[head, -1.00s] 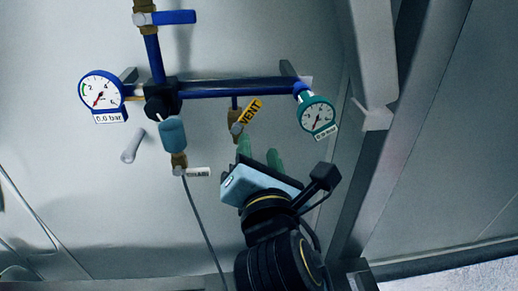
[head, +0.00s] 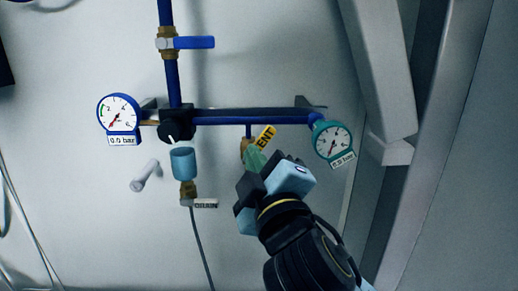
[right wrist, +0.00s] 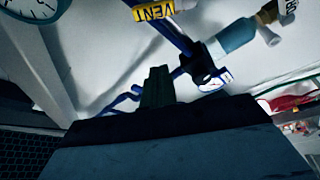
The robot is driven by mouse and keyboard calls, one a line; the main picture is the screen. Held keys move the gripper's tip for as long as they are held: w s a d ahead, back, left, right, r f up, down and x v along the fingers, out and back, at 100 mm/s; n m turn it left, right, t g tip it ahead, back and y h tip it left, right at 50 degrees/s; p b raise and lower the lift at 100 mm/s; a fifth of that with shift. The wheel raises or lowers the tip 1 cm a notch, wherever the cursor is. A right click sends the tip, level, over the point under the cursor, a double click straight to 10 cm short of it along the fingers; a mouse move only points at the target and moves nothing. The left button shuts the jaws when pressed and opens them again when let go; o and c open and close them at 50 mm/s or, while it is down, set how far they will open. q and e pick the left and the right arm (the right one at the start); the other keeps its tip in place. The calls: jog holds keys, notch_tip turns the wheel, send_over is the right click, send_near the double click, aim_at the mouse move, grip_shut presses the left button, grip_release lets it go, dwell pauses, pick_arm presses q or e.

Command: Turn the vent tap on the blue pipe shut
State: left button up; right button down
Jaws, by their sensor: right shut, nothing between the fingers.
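The vent tap (head: 264,138) has a yellow lever marked VENT, slanting up to the right from a small brass body (head: 245,148). It hangs under the horizontal blue pipe (head: 252,116) on a short blue stub. My right gripper (head: 254,160) is shut and empty, its green fingertips just below the lever and beside the brass body. The fingertips overlap the tap in the head view, so I cannot tell whether they touch it. In the right wrist view the closed fingers (right wrist: 157,86) stand below the VENT lever (right wrist: 153,12). My left gripper is not in view.
A white gauge (head: 119,113) is at the left and a teal gauge (head: 332,143) close right of the tap. A black regulator knob (head: 177,126), light-blue filter bowl (head: 183,162) and drain tap (head: 204,203) are left. A blue-lever valve (head: 194,43) is above. A grey post (head: 385,80) stands right.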

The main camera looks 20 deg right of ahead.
jog(key=w+d+p, duration=0.1)
jog(key=w, duration=0.2)
jog(key=w+p, duration=0.1)
jog(key=w, duration=0.2)
jog(key=w+d+p, duration=0.1)
jog(key=w, duration=0.2)
jog(key=shift+w+d, duration=0.1)
jog(key=shift+d, duration=0.2)
jog(key=shift+d+f, duration=0.15)
jog(key=shift+d, duration=0.15)
jog(key=shift+a, duration=0.1)
jog(key=shift+m, duration=0.3)
